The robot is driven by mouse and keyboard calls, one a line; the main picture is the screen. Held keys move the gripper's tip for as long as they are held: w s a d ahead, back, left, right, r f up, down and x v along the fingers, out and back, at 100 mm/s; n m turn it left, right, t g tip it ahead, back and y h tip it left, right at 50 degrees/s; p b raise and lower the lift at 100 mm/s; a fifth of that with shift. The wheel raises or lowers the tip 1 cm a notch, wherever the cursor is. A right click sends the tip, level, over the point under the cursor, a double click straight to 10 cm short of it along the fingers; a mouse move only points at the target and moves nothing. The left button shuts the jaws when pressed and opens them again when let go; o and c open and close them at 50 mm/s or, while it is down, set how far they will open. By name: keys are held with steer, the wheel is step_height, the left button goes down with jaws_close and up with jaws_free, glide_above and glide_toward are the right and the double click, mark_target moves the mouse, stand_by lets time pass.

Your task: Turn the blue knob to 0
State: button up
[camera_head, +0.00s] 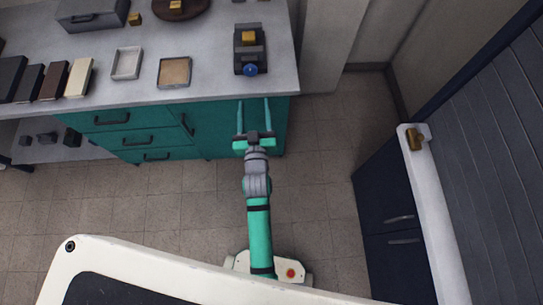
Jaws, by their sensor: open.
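The blue knob (250,70) is on the front of a small dark device (238,58) with a brass-coloured block on top. The device stands near the right end of the grey countertop. The knob's markings are too small to read. My gripper (254,101) is open and empty, with its two long teal fingers spread apart. The fingers point toward the counter's front edge, below the knob in the picture and apart from it.
The grey countertop (210,92) sits on teal drawers (130,120). A white tray (127,48), a tan-bottomed tray (162,73) and several book-like blocks (79,77) lie left of the device. A dark cabinet (380,190) stands at right. Tiled floor (180,200) is clear between them.

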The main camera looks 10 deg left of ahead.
steer(key=s+d+f+m+h, duration=0.1)
steer(key=s+d, duration=0.3)
steer(key=s, duration=0.3)
steer(key=s+d+f+m+h, duration=0.1)
steer(key=s+d+m, duration=0.1)
steer(key=s+d, duration=0.3)
steer(key=shift+s+f+m+g+h, duration=0.3)
steer(key=shift+s+f, duration=0.05)
steer(key=shift+s, duration=1.45)
steer(key=shift+s+d, duration=0.15)
steer(key=s+d+r+h, duration=0.1)
steer(key=s+d+r, duration=0.1)
steer(key=s, duration=0.6)
steer(key=s+d+r+g+h, duration=0.1)
steer(key=s+d+r, duration=0.2)
steer(key=s, duration=0.4)
steer(key=shift+s+d+m, duration=0.35)
steer(key=shift+d+m, duration=0.05)
steer(key=shift+d, duration=0.05)
